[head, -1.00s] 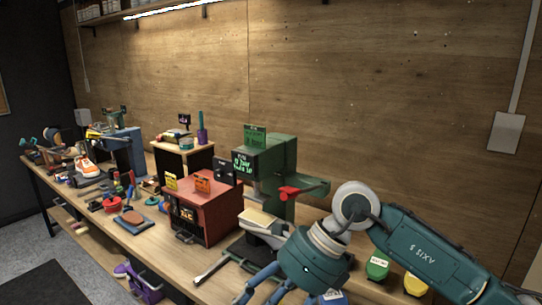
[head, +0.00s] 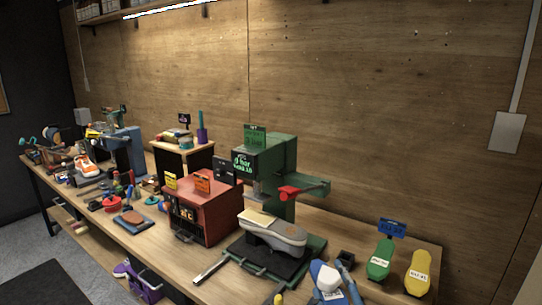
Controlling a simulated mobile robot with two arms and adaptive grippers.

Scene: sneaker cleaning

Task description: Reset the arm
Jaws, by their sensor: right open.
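My left gripper is not in view.
A green press (head: 270,158) stands on the bench with a pale shoe (head: 272,231) at its base. A red box machine (head: 203,208) is left of it. Bare bench shows near the right end.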

